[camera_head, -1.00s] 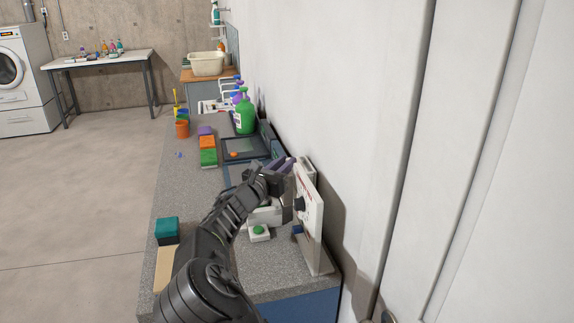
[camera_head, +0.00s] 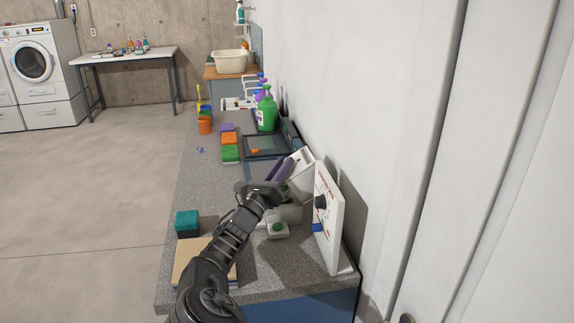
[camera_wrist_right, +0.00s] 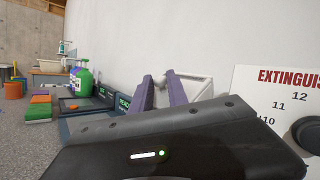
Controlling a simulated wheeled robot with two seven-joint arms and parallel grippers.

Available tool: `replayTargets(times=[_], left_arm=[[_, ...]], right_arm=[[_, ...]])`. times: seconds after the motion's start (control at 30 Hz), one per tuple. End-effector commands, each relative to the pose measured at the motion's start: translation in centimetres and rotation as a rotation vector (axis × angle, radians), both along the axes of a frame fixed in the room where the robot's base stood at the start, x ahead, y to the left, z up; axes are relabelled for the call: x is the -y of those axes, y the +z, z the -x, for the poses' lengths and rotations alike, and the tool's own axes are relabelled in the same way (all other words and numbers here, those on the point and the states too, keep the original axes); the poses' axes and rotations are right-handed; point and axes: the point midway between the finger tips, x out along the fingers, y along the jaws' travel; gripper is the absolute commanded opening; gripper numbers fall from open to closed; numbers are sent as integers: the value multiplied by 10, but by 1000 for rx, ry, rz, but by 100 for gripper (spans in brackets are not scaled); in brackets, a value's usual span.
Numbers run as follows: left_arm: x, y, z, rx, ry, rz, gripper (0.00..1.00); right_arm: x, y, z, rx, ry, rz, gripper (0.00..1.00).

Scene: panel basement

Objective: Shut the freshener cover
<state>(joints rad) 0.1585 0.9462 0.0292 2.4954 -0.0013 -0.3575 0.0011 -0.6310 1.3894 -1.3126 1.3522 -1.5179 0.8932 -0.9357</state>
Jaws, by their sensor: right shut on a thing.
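The freshener's white cover (camera_head: 301,163) is tilted up near the wall, just behind the signed panel. In the right wrist view a pale cover part (camera_wrist_right: 196,88) shows beside the purple fingers. My right gripper (camera_head: 283,168) reaches in from the front, its purple fingers at the cover; they also show in the wrist view (camera_wrist_right: 164,90). It is shut on the cover, though the exact contact is hard to see. A pale housing (camera_head: 287,213) below is partly hidden by my arm; I cannot tell if it belongs to the freshener. My left gripper is out of view.
A white panel (camera_head: 329,220) with a black knob stands upright close to the right of the gripper. A small box with a green button (camera_head: 278,230) sits in front. Sponges (camera_head: 230,147) and a green bottle (camera_head: 266,112) stand farther back. The counter's left side has free room.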

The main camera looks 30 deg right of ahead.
Motion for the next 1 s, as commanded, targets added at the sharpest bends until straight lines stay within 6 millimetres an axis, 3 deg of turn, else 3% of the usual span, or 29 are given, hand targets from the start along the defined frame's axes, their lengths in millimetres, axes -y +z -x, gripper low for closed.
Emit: replayTargets(times=[0.37, 0.4, 0.6, 1.0], left_arm=[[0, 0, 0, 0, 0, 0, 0], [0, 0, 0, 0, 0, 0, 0], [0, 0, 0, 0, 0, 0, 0], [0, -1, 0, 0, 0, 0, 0]], right_arm=[[-2, -5, -1, -6, 3, -8, 0], [-2, -5, -1, -6, 3, -8, 23], [-1, -4, -1, -4, 1, -6, 39], [-3, -4, 0, -2, 3, -5, 39]])
